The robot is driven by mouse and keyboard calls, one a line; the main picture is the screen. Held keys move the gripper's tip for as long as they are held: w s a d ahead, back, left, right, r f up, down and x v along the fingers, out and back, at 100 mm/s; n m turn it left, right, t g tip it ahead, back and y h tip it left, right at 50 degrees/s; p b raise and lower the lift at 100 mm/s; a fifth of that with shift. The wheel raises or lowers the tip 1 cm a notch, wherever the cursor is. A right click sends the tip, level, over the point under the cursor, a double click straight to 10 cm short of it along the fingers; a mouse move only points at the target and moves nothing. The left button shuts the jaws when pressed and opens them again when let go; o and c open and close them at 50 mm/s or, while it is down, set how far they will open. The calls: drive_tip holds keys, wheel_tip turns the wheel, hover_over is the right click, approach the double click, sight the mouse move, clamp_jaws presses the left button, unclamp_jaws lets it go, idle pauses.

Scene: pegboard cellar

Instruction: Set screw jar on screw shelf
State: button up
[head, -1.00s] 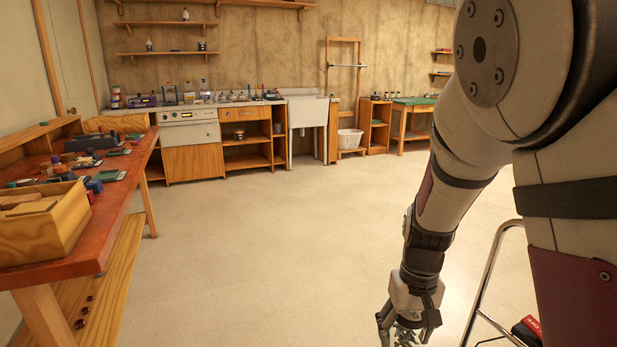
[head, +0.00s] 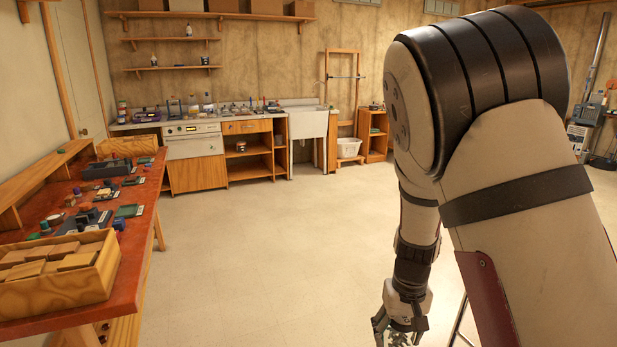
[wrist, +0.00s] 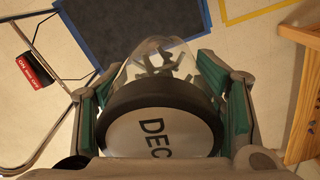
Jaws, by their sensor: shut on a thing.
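In the wrist view a clear jar (wrist: 158,58) with dark screws inside and a dark-rimmed lid with a pale top (wrist: 155,134) reading "DEC" sits between the green-padded fingers of my gripper (wrist: 165,105). My gripper is shut on the jar. In the head view my gripper (head: 400,328) hangs low at the bottom, right of centre, over the floor. The jar is only partly seen there. Wall shelves (head: 172,66) are on the far wall, but I cannot tell which one is the screw shelf.
A red-topped workbench (head: 130,255) with a wooden box (head: 62,285) of blocks stands at left. A counter with an oven (head: 193,140) and sink lines the far wall. The middle floor (head: 270,240) is clear. A metal-framed thing with a red label (wrist: 32,73) lies beside my gripper.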

sight(404, 332)
drive_tip(key=shift+s+d+r+p, duration=0.1)
drive_tip(key=shift+s+r+p, duration=0.35)
drive_tip(key=shift+r+p, duration=0.4)
drive_tip(key=shift+s+r+p, duration=0.45)
drive_tip(key=shift+r+p, duration=0.25)
drive_tip(key=shift+p, duration=0.15)
